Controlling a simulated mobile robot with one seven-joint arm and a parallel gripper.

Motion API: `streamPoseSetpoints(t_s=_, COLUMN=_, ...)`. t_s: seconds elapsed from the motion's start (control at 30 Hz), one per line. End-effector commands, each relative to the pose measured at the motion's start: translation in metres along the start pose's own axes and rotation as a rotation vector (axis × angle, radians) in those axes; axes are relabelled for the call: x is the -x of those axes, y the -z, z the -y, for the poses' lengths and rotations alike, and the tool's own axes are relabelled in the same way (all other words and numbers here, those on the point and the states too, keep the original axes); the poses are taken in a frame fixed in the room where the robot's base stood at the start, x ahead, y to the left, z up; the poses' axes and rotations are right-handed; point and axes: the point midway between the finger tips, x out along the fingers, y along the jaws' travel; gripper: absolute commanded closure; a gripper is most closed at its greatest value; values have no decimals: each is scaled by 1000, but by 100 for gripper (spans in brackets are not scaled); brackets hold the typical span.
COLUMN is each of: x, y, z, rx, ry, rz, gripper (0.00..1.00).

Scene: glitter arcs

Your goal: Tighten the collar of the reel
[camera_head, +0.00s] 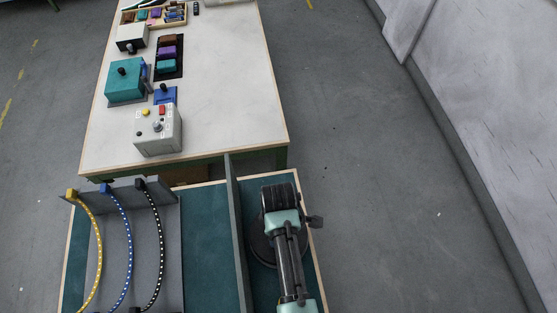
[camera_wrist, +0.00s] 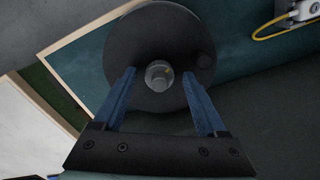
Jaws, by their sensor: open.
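The reel (camera_wrist: 125,50) is a round dark disc lying flat on the teal bench top. Its collar (camera_wrist: 157,76) is a short grey cylinder at the disc's centre with a small yellow mark. My gripper (camera_wrist: 159,73) is open above the reel, with one blue finger on each side of the collar in the picture and a gap to both. I cannot tell how high the fingertips are above it. In the head view only the edge of the reel (camera_head: 258,250) shows. My arm covers the rest, and the collar and fingers are hidden there.
A grey upright divider (camera_head: 236,230) stands just left of the reel. Left of it, a grey rack (camera_head: 172,240) holds yellow, blue and black cables. A pale table (camera_head: 225,80) beyond carries a grey box with buttons (camera_head: 158,132) and a teal box (camera_head: 124,85). Open floor lies right.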

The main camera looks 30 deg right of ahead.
Motion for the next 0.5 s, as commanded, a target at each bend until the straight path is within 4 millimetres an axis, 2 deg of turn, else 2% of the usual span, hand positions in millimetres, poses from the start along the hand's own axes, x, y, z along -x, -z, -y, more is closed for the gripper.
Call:
streamPoseSetpoints(t_s=0.07, x=0, y=0, z=0, rx=0, ry=0, rz=0, gripper=29)
streamPoseSetpoints(t_s=0.4, x=0, y=0, z=0, rx=0, ry=0, rz=0, gripper=91)
streamPoseSetpoints(t_s=0.47, x=0, y=0, z=0, rx=0, ry=0, rz=0, gripper=100)
streamPoseSetpoints(t_s=0.5, x=0, y=0, z=0, rx=0, ry=0, rz=0, gripper=100)
